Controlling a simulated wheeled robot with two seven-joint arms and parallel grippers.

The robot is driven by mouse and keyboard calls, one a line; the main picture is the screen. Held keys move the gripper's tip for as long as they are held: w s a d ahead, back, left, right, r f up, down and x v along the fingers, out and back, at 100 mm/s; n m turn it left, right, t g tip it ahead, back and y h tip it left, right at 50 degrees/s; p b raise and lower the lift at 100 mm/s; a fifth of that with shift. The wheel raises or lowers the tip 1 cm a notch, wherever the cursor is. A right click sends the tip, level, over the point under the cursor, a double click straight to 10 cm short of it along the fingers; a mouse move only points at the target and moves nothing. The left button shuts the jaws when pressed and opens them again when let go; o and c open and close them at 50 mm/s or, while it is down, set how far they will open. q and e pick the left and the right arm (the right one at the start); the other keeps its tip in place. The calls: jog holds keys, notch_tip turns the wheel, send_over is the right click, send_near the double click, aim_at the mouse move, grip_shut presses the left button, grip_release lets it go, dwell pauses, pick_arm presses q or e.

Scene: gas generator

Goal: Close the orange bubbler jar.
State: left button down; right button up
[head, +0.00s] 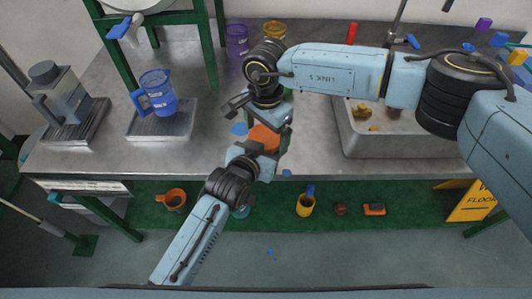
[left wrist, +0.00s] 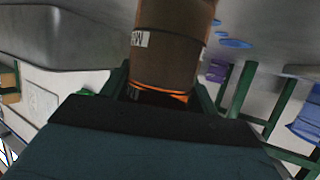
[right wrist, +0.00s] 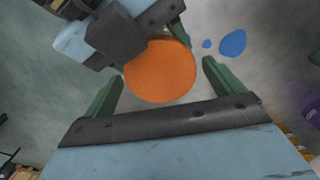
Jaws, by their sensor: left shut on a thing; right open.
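The orange bubbler jar (head: 263,138) is near the counter's front edge, left of the sink. In the left wrist view its body looks brown with a white label (left wrist: 172,50), and my left gripper (left wrist: 165,95) is shut on it. In the head view my left gripper (head: 258,152) reaches it from below. The right wrist view shows a round, flat orange face of the jar (right wrist: 160,70). My right gripper (right wrist: 162,74) is open above it, with one finger on each side. I cannot tell how any lid sits on the jar. The arms hide part of the jar.
A blue jug (head: 157,95) stands on a plate at left. Purple (head: 236,40) and yellow (head: 274,31) containers stand behind. The sink (head: 395,140) is at right.

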jog(key=shift+c, duration=0.2)
jog(key=c, duration=1)
jog(key=o, duration=1.1)
jog(key=shift+r, duration=0.1)
jog(key=shift+r, duration=2.15)
jog(key=shift+c, duration=0.3)
jog(key=shift+r, duration=1.75)
